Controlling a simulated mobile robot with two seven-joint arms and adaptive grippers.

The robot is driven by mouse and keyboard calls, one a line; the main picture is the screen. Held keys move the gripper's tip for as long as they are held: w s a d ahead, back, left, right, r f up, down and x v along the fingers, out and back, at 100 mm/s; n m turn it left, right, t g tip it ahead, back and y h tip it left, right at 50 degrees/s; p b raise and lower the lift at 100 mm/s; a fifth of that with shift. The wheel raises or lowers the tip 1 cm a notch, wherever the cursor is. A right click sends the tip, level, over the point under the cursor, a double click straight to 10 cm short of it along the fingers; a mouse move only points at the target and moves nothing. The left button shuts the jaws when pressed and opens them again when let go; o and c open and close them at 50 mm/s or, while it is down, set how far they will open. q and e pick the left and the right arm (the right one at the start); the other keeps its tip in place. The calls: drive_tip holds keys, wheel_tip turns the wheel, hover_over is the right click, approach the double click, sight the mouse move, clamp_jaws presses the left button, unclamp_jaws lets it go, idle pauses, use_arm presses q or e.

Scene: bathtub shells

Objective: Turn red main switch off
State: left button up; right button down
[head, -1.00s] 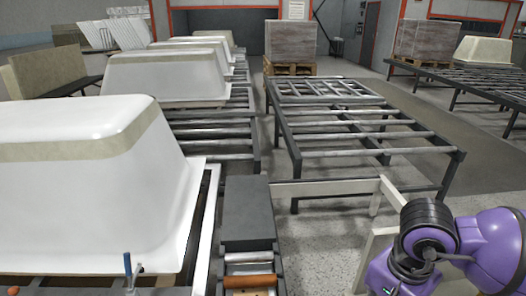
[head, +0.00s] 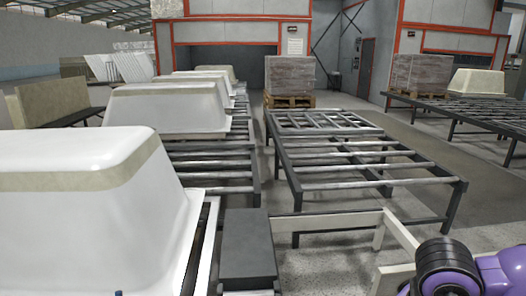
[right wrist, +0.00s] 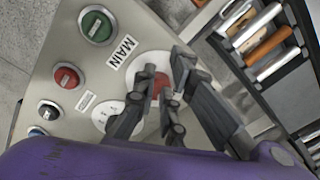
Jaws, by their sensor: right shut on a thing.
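In the right wrist view, a grey control panel (right wrist: 128,25) carries a label reading "MAIN". Beside the label is the red main switch (right wrist: 160,84) on a pale round plate, partly hidden by my fingers. My right gripper (right wrist: 165,74) is shut on the red switch, with dark fingers on either side of it. Which way the switch is turned cannot be told. In the head view only part of my purple right arm shows at the lower right. My left gripper is in neither view.
A green button (right wrist: 96,25) and a smaller red button (right wrist: 67,77) sit on the same panel. White bathtub shells (head: 75,170) stand at left; an empty metal roller table (head: 345,170) stands ahead.

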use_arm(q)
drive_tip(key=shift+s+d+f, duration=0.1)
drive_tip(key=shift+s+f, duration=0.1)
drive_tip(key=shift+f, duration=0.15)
use_arm(e)
drive_tip(key=shift+s+d+f, duration=0.1)
drive_tip(key=shift+s+f, duration=0.6)
drive_tip(key=shift+s, duration=0.1)
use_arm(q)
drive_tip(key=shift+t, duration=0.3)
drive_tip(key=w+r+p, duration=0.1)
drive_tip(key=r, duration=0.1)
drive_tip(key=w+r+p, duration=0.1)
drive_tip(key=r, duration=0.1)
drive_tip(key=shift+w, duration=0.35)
use_arm(e)
wheel_tip(320, 180, up, 7)
drive_tip(key=shift+w+f, duration=0.2)
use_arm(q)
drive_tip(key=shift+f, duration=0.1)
